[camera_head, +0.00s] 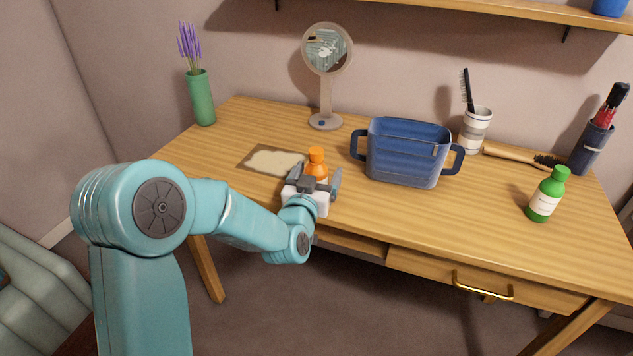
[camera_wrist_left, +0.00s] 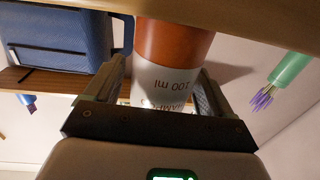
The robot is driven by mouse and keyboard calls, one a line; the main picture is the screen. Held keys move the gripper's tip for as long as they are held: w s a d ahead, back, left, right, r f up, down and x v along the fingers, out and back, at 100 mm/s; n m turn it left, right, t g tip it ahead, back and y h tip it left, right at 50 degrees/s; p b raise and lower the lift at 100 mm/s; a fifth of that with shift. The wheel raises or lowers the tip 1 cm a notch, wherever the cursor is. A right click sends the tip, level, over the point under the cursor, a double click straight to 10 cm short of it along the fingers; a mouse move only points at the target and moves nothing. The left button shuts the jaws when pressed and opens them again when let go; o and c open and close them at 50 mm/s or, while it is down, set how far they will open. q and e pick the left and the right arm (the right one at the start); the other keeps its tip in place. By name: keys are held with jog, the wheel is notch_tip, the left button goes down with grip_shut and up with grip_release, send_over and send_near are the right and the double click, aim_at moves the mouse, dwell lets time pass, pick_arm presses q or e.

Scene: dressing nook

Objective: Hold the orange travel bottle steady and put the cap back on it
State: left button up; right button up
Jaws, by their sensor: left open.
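The orange travel bottle (camera_head: 317,168) stands upright near the front edge of the wooden desk. Its narrower orange top shows, but I cannot tell whether that is a cap or the bare neck. I see no separate loose cap. My left gripper (camera_head: 316,180) is open, with one finger on each side of the bottle, and hides its lower part. In the left wrist view the bottle (camera_wrist_left: 173,42) appears upside down between the spread fingers, with a white label reading "100 ml". My right gripper is not in view.
A blue bin (camera_head: 405,155) stands right of the bottle. A cream-and-brown mat (camera_head: 250,160) lies to its left.

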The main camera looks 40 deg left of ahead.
pick_arm(q)
jog(key=shift+w+a+r, duration=0.1)
jog(key=shift+w+a, duration=0.05)
jog(key=shift+w, duration=0.35)
jog(key=c, duration=1.1)
notch_tip(320, 180, up, 20)
jog(key=p, duration=0.5)
